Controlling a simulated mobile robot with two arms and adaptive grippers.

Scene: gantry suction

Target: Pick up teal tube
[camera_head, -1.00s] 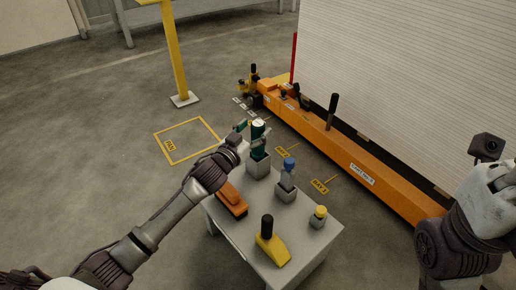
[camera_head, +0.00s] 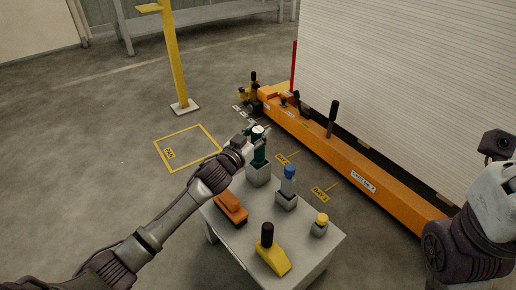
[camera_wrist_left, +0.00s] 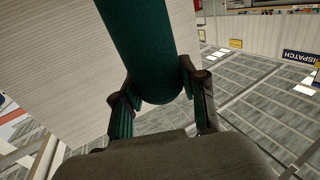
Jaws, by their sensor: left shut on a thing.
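The teal tube (camera_head: 260,153) stands upright, its lower end at a grey block (camera_head: 258,176) at the far corner of the small table. A pale top shows above my fingers. My left gripper (camera_head: 256,133) is shut on the tube near its upper part. In the left wrist view the tube (camera_wrist_left: 145,45) lies between the two fingers (camera_wrist_left: 153,95), its rounded end close to my palm. Whether its lower end is clear of the block cannot be told. Only my right arm shows at the right edge; its fingers are not visible.
The grey table (camera_head: 238,251) also bears an orange block-like tool (camera_head: 230,207), a blue-topped piece (camera_head: 289,177), a yellow-capped piece (camera_head: 320,225) and a yellow tool with a black handle (camera_head: 273,255). A long orange machine (camera_head: 340,156) stands behind, with a yellow post (camera_head: 176,60) farther back.

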